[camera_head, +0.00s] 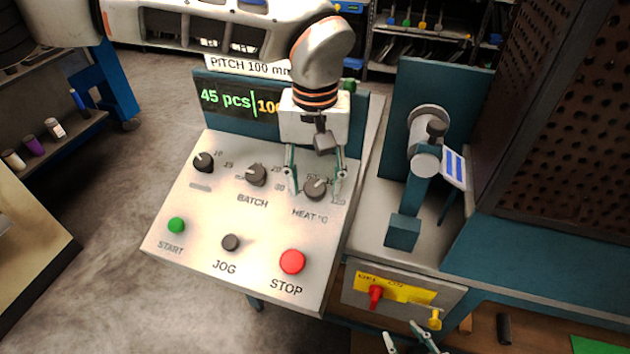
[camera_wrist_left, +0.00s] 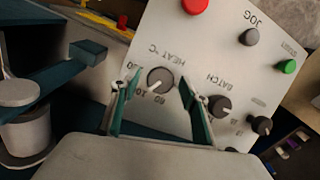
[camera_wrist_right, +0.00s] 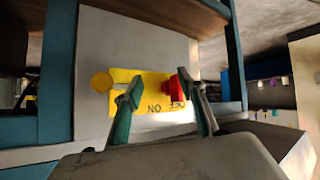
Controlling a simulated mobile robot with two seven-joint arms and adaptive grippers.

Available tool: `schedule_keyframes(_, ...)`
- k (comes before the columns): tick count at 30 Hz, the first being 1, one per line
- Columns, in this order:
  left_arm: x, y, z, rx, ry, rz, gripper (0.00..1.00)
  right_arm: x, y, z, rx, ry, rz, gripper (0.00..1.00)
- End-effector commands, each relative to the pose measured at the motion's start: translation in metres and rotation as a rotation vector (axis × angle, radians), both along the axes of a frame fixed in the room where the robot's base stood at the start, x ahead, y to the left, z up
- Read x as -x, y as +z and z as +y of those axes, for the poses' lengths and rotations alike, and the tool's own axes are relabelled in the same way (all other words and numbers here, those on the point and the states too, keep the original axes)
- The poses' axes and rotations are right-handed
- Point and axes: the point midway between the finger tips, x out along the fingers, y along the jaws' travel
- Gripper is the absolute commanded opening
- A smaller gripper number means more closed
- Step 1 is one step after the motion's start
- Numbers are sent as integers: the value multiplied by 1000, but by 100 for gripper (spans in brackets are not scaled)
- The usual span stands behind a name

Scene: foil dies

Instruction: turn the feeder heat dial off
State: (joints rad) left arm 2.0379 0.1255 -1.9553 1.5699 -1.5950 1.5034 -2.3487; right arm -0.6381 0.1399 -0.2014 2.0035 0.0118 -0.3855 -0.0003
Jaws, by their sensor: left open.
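The feeder heat dial (camera_head: 315,189) is a dark grey knob with a pale pointer line, above the HEAT °C label on the sloped panel (camera_head: 200,232). In the left wrist view the dial (camera_wrist_left: 160,80) lies between my spread fingertips, its pointer towards the lower left of the picture; the scale numbers are hard to read. My left gripper (camera_head: 316,178) is open over the dial; contact cannot be told. My right gripper (camera_head: 412,340) is open at the bottom edge of the head view. In the right wrist view its fingertips (camera_wrist_right: 160,90) stand before a yellow switch plate (camera_wrist_right: 148,101).
The BATCH dial (camera_head: 256,174) is just left of my left gripper. START (camera_head: 176,225), JOG (camera_head: 230,242) and STOP (camera_head: 292,261) buttons line the panel's front. A red switch (camera_head: 375,297) and yellow knob (camera_head: 435,318) sit below right. A press-like post (camera_head: 422,165) stands right.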

Motion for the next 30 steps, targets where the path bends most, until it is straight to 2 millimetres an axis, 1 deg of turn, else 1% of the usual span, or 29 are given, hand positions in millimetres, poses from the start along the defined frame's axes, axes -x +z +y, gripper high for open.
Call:
schedule_keyframes(8, 0, -2, 0, 0, 0, 0, 45, -1, 1, 0, 0, 1, -1, 40)
schedule_keyframes(9, 0, -2, 0, 0, 0, 0, 40, -1, 1, 0, 1, 0, -2, 40)
schedule_keyframes(11, 0, -2, 0, 0, 0, 0, 24, -1, 1, 0, 1, 0, -2, 40)
schedule_keyframes(12, 0, -2, 0, 0, 0, 0, 14, -1, 1, 0, 0, 0, -3, 40)
schedule_keyframes(13, 0, -2, 0, 0, 0, 0, 7, -2, 1, 0, 1, 1, -3, 40)
schedule_keyframes(23, 0, -1, 0, 7, 20, 2, 7, -6, 5, 0, -1, 1, -12, 40)
schedule_keyframes(30, 0, 0, 1, 40, 127, 13, 7, -7, 11, 2, -7, 1, -16, 40)
